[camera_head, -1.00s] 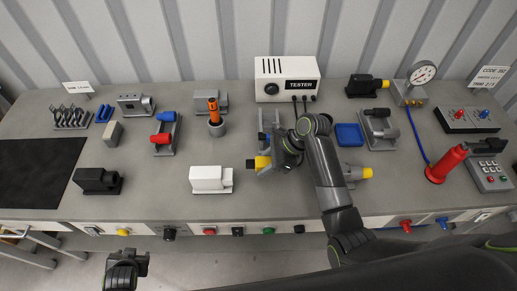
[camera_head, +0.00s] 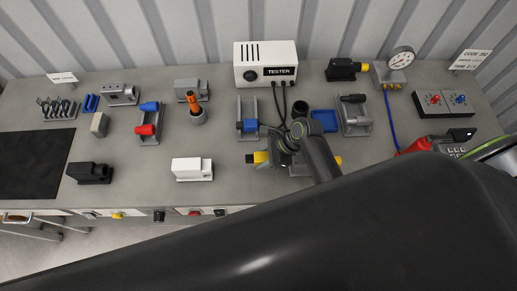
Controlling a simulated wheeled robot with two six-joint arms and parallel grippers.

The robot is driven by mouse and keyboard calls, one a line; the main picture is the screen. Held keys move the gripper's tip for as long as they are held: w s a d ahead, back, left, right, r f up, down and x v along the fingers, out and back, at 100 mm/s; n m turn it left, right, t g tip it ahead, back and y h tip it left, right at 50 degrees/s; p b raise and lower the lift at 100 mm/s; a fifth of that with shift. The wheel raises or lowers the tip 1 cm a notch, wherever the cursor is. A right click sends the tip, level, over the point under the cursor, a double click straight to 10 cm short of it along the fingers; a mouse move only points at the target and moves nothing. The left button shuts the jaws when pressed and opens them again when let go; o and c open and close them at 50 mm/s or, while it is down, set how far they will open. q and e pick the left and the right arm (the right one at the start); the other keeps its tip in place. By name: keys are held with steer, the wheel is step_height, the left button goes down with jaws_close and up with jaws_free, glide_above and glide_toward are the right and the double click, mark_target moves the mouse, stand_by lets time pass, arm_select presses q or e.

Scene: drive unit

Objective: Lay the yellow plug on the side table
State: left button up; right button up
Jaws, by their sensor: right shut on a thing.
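A plug with a yellow body and a black end (camera_head: 259,157) is at the middle of the workbench (camera_head: 225,150). My right gripper (camera_head: 272,156) is over its right side, shut on it; the fingertips are mostly hidden by the wrist. I cannot tell whether the plug touches the bench. Another yellow end (camera_head: 337,160) shows just right of my arm, on a grey part mostly hidden behind it. My left gripper is out of view. No side table can be made out for certain; a metal frame (camera_head: 45,228) shows at the lower left.
A white tester (camera_head: 265,55) with black cables stands behind the gripper. A blue plug (camera_head: 249,126) sits in a grey holder just behind. A white block (camera_head: 192,169) is left of the gripper, and a blue tray (camera_head: 323,121) is right of it. My arm hides the bench's right front.

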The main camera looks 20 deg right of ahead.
mark_target(263, 171)
steer(key=shift+s+f, duration=0.1)
steer(key=shift+f, duration=1)
step_height(263, 171, down, 4)
steer(key=b, duration=0.6)
steer(key=shift+f, duration=0.15)
steer(key=shift+f, duration=0.25)
steer(key=shift+s+f, duration=0.15)
